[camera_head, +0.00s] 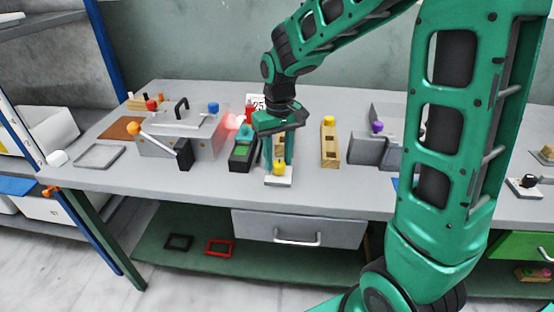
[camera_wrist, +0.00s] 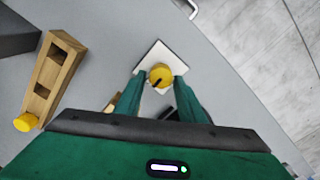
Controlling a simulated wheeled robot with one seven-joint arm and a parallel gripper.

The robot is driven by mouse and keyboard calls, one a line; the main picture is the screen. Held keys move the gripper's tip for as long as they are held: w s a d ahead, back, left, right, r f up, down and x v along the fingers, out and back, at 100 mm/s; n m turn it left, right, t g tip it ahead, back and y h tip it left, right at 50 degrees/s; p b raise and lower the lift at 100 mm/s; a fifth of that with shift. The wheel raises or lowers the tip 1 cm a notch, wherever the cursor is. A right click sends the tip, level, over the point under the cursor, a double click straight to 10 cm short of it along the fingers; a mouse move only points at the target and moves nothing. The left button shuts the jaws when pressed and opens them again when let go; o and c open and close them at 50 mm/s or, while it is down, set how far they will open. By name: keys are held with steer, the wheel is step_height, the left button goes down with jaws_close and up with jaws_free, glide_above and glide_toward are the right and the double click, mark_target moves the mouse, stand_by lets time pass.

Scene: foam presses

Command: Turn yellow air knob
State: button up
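The yellow air knob (camera_head: 279,168) is a round knob with a dark pointer mark, on a white base plate (camera_head: 278,181) near the table's front edge. In the wrist view the knob (camera_wrist: 160,72) sits on its white plate (camera_wrist: 152,54), between the fingertips. My gripper (camera_head: 281,160) points down over the knob. In the wrist view my gripper (camera_wrist: 160,82) is open, with one finger on each side of the knob. The fingertips are close to it; I cannot tell whether they touch.
A wooden block with a yellow knob (camera_head: 330,145) stands to the right. A dark box with a green top (camera_head: 241,152) and a metal press (camera_head: 190,130) with an orange-knobbed lever are to the left. A grey fixture with a purple knob (camera_head: 377,127) is farther right. A drawer (camera_head: 300,229) is below.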

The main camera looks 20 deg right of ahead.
mark_target(279, 162)
steer(key=shift+o, duration=0.5)
steer(key=shift+s, duration=0.15)
step_height(279, 162, up, 11)
steer(key=shift+f, duration=0.2)
stand_by(0.3)
steer(key=s+d+f+m, duration=0.2)
steer(key=s+d, duration=0.3)
steer(key=s, duration=0.4)
steer(key=s+d+f+m, duration=0.2)
steer(key=s+d, duration=0.3)
steer(key=s, duration=0.3)
steer(key=s+d+f+m, duration=0.2)
steer(key=s+d, duration=0.3)
steer(key=s, duration=0.4)
steer(key=shift+s+f+m, duration=0.15)
steer(key=shift+s+m, duration=0.2)
steer(key=shift+m, duration=0.15)
steer(key=shift+w, duration=0.15)
